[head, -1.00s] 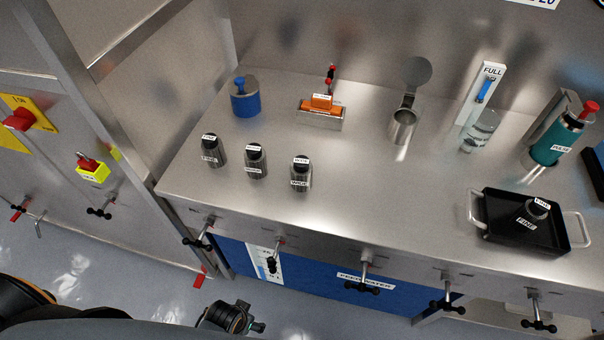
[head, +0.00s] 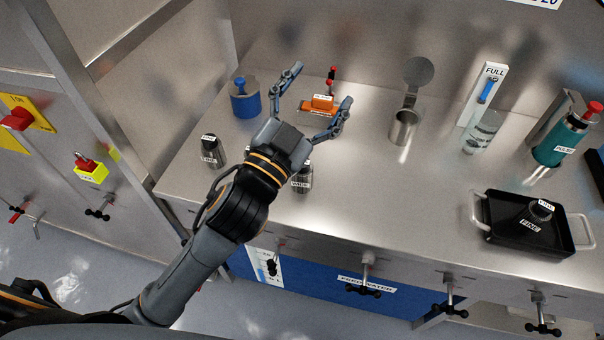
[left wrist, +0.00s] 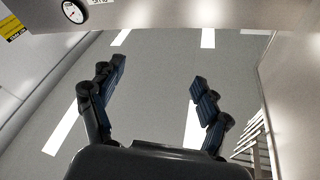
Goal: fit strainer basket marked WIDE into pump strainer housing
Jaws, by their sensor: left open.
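My left gripper (head: 318,103) is open and empty in the head view, over the counter near the orange-and-steel block. In the left wrist view its open fingers (left wrist: 155,100) show nothing between them. The strainer basket marked WIDE (head: 302,180), a dark cylinder with a white label, stands on the counter just below the gripper's palm, partly covered by it. Another basket (head: 211,152) stands at the left. The middle basket is hidden behind my arm. A steel cup with a raised round lid (head: 404,127), perhaps the strainer housing, stands to the right. My right gripper is not in view.
A blue container (head: 245,102) and an orange-topped steel block (head: 322,108) stand at the back left. A black tray (head: 490,210) holds a basket marked FINE (head: 530,224). A clear vessel (head: 482,132) and a teal bottle (head: 556,142) stand right. The counter's middle is clear.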

